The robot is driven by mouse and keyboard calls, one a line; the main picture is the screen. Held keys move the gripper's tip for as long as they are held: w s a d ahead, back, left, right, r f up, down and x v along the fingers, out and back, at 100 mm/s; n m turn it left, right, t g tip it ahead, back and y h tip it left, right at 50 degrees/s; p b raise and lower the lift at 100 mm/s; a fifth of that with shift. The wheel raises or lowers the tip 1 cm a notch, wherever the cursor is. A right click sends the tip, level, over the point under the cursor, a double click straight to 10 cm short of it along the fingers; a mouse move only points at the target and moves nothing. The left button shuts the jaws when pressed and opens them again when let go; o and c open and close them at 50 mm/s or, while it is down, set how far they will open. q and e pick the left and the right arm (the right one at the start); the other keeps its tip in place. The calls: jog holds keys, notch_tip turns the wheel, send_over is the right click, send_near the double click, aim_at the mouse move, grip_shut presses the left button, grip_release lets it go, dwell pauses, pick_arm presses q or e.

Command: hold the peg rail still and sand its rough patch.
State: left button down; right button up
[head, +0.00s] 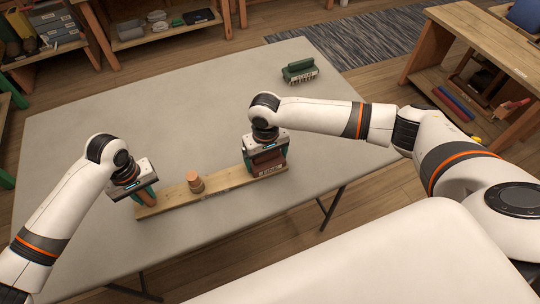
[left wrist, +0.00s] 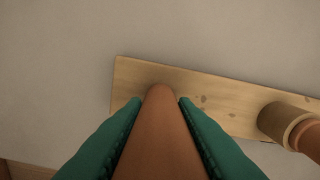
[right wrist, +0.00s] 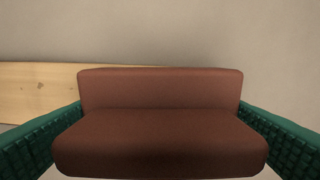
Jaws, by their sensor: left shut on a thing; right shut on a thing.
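The peg rail (head: 222,186), a pale wooden board, lies on the grey table. My left gripper (head: 146,194) is shut on the orange-brown peg (left wrist: 160,135) at the rail's left end. A second peg (head: 195,182) with a paler collar stands further along; it also shows in the left wrist view (left wrist: 285,125). My right gripper (head: 268,158) is shut on a reddish-brown sanding block (right wrist: 160,120) at the rail's right end. The block appears to rest on the board, though contact is hard to confirm. No rough patch is clearly visible; the block covers that end.
A green brush (head: 299,71) with pale bristles lies on the table (head: 110,115) towards the back right. The table behind the rail is otherwise clear. Shelves with stored goods stand at the back, and a wooden bench (head: 490,40) stands at the right.

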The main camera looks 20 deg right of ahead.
aim_at(238, 175)
pick_arm(q)
jog(key=shift+s+a+f, duration=0.1)
jog(key=shift+s+f, duration=0.05)
jog(key=shift+f, duration=0.1)
pick_arm(e)
jog(key=shift+w+a, duration=0.15)
jog(key=shift+a, duration=4.15)
notch_tip(238, 175, up, 2)
jog(key=shift+w+a+r, duration=0.1)
notch_tip(238, 175, up, 6)
jog(key=shift+f, duration=0.1)
pick_arm(q)
jog(key=c, duration=1.1)
grip_release()
jog(key=shift+r, duration=0.1)
